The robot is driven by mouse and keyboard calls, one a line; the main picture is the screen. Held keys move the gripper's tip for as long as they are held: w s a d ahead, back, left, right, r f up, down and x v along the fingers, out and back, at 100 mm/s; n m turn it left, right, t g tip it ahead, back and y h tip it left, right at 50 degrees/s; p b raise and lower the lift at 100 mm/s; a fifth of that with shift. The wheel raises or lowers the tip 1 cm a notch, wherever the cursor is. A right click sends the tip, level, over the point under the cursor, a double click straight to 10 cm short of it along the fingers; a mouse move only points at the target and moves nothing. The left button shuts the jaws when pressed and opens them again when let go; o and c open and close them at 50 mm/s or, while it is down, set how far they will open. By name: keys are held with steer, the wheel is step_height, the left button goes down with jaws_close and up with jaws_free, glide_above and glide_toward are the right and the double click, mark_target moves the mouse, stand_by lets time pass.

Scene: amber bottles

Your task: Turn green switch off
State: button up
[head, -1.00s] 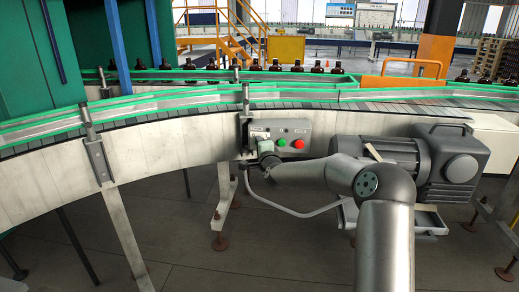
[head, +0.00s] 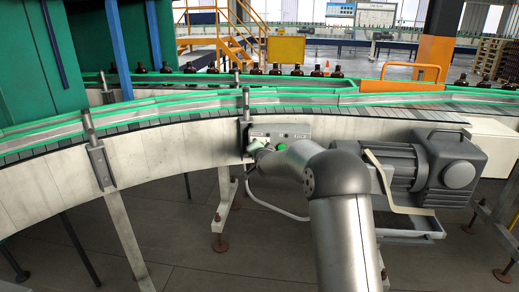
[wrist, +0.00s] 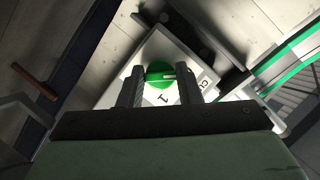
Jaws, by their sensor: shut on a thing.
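The green switch (wrist: 158,73) is a round knob with a pale bar across it. In the wrist view it sits between the two dark fingers of my gripper (wrist: 160,80), which is shut on it. White plate with dark marks, one like an "I", shows around the knob.
The box is mounted on the side of the curved conveyor (head: 180,150). A grey motor (head: 400,165) stands close to the right of my arm. A bent pipe (head: 268,206) runs below the box. Brown bottles (head: 275,69) stand on the conveyor behind.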

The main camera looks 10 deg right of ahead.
stand_by(0.4)
steer(key=o, duration=1)
steer(key=shift+b+v, duration=0.7)
steer(key=shift+v, duration=8.05)
steer(key=shift+a, duration=0.1)
